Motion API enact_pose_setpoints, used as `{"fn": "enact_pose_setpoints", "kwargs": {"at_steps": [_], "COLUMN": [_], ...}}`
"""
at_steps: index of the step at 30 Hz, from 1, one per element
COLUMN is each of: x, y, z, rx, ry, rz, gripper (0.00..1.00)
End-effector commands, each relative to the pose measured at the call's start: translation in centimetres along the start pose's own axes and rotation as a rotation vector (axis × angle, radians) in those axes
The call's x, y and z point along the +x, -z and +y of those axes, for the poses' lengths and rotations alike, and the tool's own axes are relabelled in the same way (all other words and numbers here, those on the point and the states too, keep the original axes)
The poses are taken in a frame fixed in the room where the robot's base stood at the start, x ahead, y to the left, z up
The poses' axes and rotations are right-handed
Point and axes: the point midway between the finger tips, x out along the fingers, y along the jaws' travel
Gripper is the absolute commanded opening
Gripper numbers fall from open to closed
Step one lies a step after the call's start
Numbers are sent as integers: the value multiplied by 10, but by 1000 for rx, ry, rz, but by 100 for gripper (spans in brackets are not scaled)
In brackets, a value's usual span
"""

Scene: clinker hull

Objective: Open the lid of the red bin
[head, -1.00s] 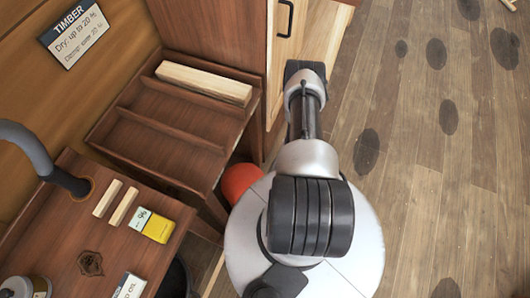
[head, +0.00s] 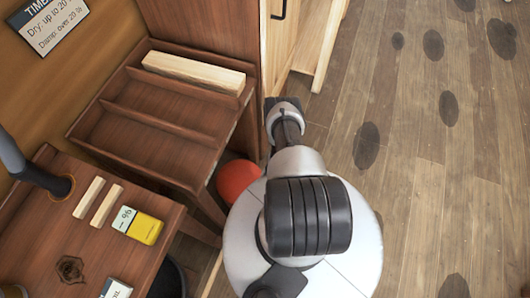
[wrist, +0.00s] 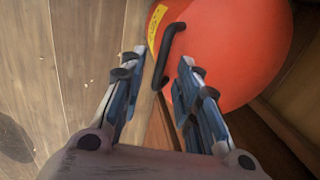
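The red bin (wrist: 235,45) fills the upper right of the wrist view. It has a rounded red top, a black bar handle (wrist: 166,55) and a yellow label (wrist: 155,24) beside the handle. In the head view only part of the red bin (head: 237,178) shows, under the edge of the shelf unit and partly behind my arm. My gripper (wrist: 158,70) is open, its two fingers spread, with the lower part of the black handle seen between the fingertips. I cannot tell whether either finger touches it. The lid's seam is not clear.
A wooden shelf unit (head: 150,128) with a pale timber block (head: 193,72) stands above and left of the bin. A workbench (head: 40,232) with a yellow box (head: 145,228) is at lower left. Plank floor (head: 420,180) with dark spots lies open at right.

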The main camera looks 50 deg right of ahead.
Motion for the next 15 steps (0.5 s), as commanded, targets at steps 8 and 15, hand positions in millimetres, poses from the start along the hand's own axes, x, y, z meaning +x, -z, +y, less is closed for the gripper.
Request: {"fn": "enact_pose_setpoints", "kwargs": {"at_steps": [8, 15], "x": [10, 10], "y": [0, 0], "z": [0, 0], "rx": [0, 0], "ry": [0, -1], "rz": [0, 0], "gripper": [30, 24]}}
